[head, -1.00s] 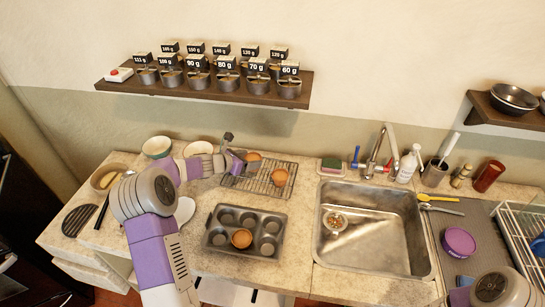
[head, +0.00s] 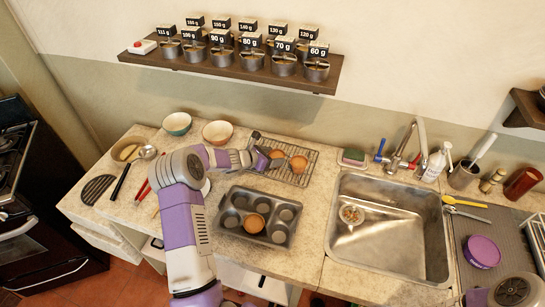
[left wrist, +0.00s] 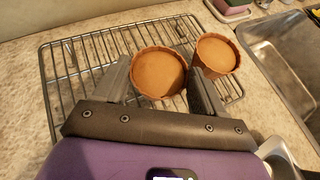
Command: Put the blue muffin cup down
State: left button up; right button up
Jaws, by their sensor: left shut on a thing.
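The muffin cup at my left gripper (head: 264,159) looks orange-brown, not blue. No blue muffin cup shows. This cup (head: 277,156) is at the wire rack (head: 301,181). In the left wrist view the cup (left wrist: 158,72) stands upright between the two fingers, which are shut on it. Its base is hidden, so I cannot tell whether it touches the rack. A second brown cup (head: 298,164) stands close to its right on the rack, just beyond the right finger; it also shows in the left wrist view (left wrist: 215,55). My right gripper is out of view.
A muffin tin (head: 233,232) with one brown cup (head: 254,223) lies in front of the rack. The sink (head: 388,248) is to the right. Two bowls (head: 177,123) (head: 217,132) stand behind left. A shelf (head: 240,70) with several tins hangs above. The rack's left part is bare.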

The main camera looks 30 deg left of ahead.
pick_arm(q)
jog(key=shift+f, duration=0.15)
jog(key=o, duration=1.3)
jog(key=shift+r, duration=0.35)
jog(key=v, duration=1.2)
jog(key=shift+f, duration=0.15)
